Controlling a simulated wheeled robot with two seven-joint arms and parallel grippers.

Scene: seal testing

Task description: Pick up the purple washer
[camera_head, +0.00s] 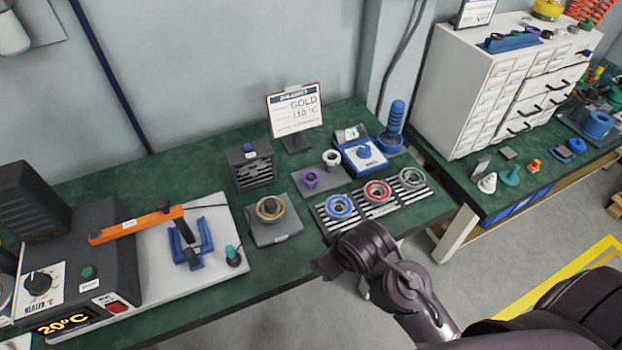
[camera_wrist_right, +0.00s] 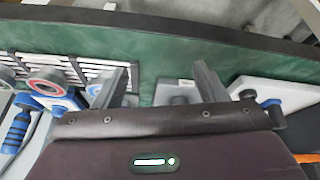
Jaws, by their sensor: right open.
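The purple washer (camera_head: 311,179) is a small ring on the left part of a grey plate (camera_head: 328,187) on the green bench, left of a whitish ring-topped part (camera_head: 331,158). I cannot make out the purple washer in the right wrist view. My right gripper (camera_wrist_right: 162,82) is open, with its two fingers spread apart and nothing seen between them. In the head view, my right arm comes in from the lower right, and its dark gripper end (camera_head: 326,264) is over the bench's front edge, nearer than the washer and apart from it. My left gripper is not in view.
A grey block with a gold-brown ring (camera_head: 270,208) stands left. A sign (camera_head: 295,108) and blue-white device (camera_head: 362,154) stand behind. A heater (camera_head: 70,270) is far left.

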